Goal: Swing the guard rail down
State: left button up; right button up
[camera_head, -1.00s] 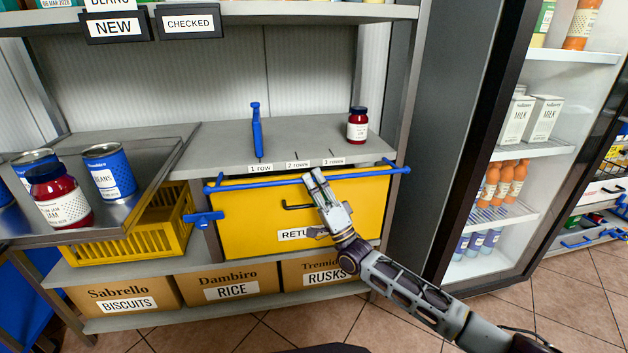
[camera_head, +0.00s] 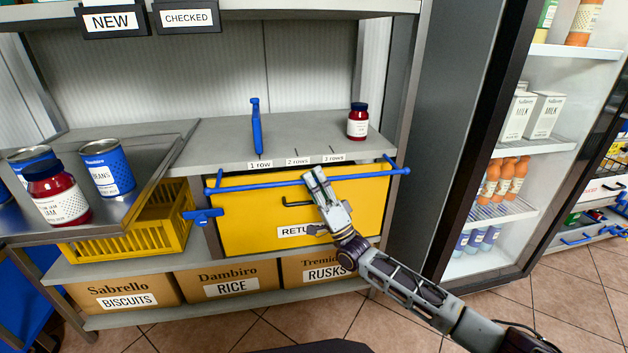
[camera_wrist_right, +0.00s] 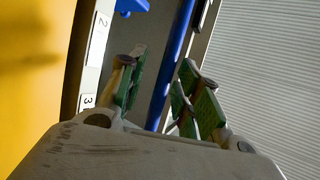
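The blue guard rail (camera_head: 250,187) runs across the front of the shelf, along the top of the yellow returns drawer (camera_head: 240,228). It looks raised level with the shelf edge. My right gripper (camera_head: 315,174) is at the rail, right of its middle. In the right wrist view, the rail (camera_wrist_right: 178,45) passes between the two green-padded fingers of my right gripper (camera_wrist_right: 163,92). The fingers are apart, with gaps visible beside the rail. My left gripper is not in view.
A blue upright divider (camera_head: 256,127) and a red jar (camera_head: 358,121) stand on the shelf behind the rail. A blue handle-like part (camera_head: 203,216) sticks out left of the drawer. A metal tray (camera_head: 120,207) with cans is at left, a fridge (camera_head: 545,146) at right.

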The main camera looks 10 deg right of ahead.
jog(key=shift+s, duration=0.15)
jog(key=shift+s+d+f, duration=0.1)
jog(key=shift+f, duration=0.1)
jog(key=v, duration=1.1)
jog(key=shift+f, duration=0.15)
dwell(0.4)
